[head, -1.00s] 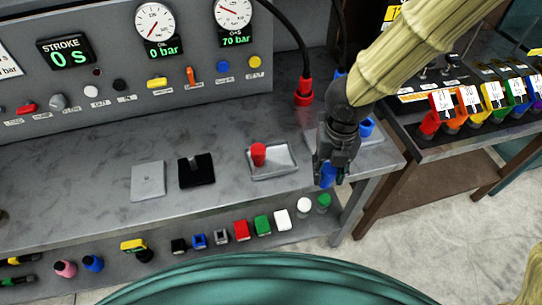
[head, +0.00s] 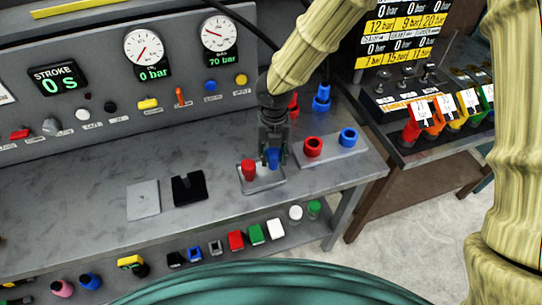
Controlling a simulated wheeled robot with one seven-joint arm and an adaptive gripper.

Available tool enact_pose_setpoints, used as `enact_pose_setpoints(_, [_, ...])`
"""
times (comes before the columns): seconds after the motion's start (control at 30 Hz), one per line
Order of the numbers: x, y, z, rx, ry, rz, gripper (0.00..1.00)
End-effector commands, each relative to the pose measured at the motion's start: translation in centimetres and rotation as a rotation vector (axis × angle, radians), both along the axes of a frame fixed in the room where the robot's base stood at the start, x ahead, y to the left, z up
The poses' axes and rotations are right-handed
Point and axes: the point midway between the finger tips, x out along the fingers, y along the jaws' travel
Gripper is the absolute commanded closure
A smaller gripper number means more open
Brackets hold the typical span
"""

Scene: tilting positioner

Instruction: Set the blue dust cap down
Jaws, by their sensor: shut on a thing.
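The blue dust cap (head: 272,158) is in my gripper (head: 273,156), which is shut on it. The gripper points down over the right part of a small metal tray (head: 264,184) on the bench. I cannot tell whether the cap touches the tray floor. A red cap (head: 249,169) stands upright in the tray's left part, close beside the blue cap. The gripper fingers hide part of the blue cap.
Right of the tray, a plate holds a red port (head: 313,146) and a blue port (head: 348,137). A blue hose connector (head: 321,100) stands behind. A black block (head: 189,190) and a grey plate (head: 144,200) lie left. The bench front left is clear.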

Motion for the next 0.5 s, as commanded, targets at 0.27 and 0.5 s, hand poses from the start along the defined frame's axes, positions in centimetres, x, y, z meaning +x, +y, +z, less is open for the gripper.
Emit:
enact_pose_setpoints(0.27, [0.6,0.6,-1.2,-0.004,0.003,0.001,0.86])
enact_pose_setpoints(0.5, [0.7,0.6,-3.5,-0.002,-0.001,0.001,0.86])
